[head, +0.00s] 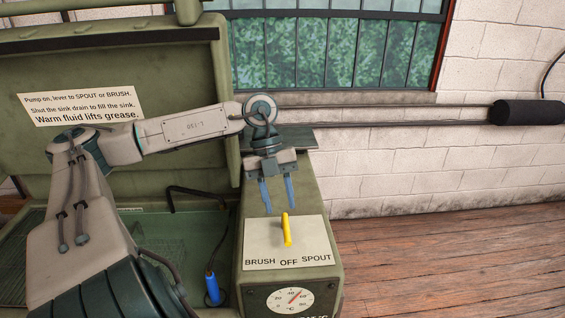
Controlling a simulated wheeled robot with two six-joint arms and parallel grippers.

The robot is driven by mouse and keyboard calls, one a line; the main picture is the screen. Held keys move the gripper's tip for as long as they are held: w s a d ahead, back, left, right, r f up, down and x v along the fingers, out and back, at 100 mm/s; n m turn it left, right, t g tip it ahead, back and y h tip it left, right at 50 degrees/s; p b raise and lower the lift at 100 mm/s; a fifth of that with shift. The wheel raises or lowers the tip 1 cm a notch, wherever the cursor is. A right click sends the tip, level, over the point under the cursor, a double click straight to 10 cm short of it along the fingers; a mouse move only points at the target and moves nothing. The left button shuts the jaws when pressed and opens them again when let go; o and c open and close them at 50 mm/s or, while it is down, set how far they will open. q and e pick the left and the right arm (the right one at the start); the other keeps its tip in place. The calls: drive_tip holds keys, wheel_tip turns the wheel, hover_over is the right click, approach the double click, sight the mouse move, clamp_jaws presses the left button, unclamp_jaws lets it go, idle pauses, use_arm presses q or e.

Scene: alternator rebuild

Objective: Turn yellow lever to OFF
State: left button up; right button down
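The yellow lever (287,230) stands on a pale label plate (260,240) on top of the green washer cabinet's right side. The plate reads BRUSH, OFF, SPOUT from left to right along its near edge. The lever looks nearly in line with the OFF word, leaning slightly; its exact setting is hard to tell. My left gripper (281,209) points down just behind the lever in the head view, its two blue fingers apart with nothing between them. It does not visibly touch the lever. My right gripper is not in view.
A round temperature dial (290,299) sits below the plate. A blue-handled brush (212,288) on a black hose is in the sink at left. The raised green lid (120,160) stands behind my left arm. A black cylinder (527,113) is at the right wall; the floor (450,260) there is clear.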

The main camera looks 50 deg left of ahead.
use_arm(q)
drive_tip(key=p+v, duration=0.1)
drive_tip(key=v, duration=0.4)
drive_tip(key=shift+r, duration=0.1)
idle(0.4)
